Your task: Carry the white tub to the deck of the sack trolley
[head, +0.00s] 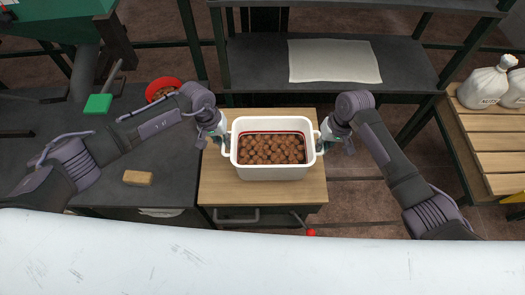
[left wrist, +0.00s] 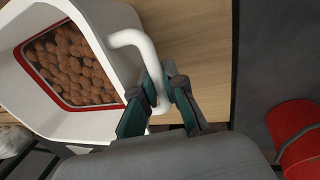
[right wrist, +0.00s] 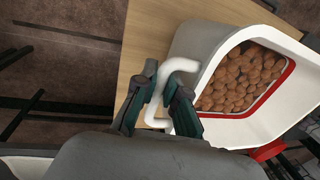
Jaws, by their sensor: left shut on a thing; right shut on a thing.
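The white tub (head: 270,173) is filled with brown round pieces and has a red line inside its rim. In the head view it is over a wooden top (head: 222,187); I cannot tell if it touches it. My left gripper (head: 224,142) is shut on the tub's left handle, a white loop (left wrist: 128,40) in the left wrist view. My right gripper (head: 321,138) is shut on the right handle, which shows in the right wrist view (right wrist: 181,65). The tub looks level. I cannot make out the sack trolley for certain.
A dark shelf behind carries a pale sheet (head: 334,61). A pale surface (head: 260,262) spans the front.

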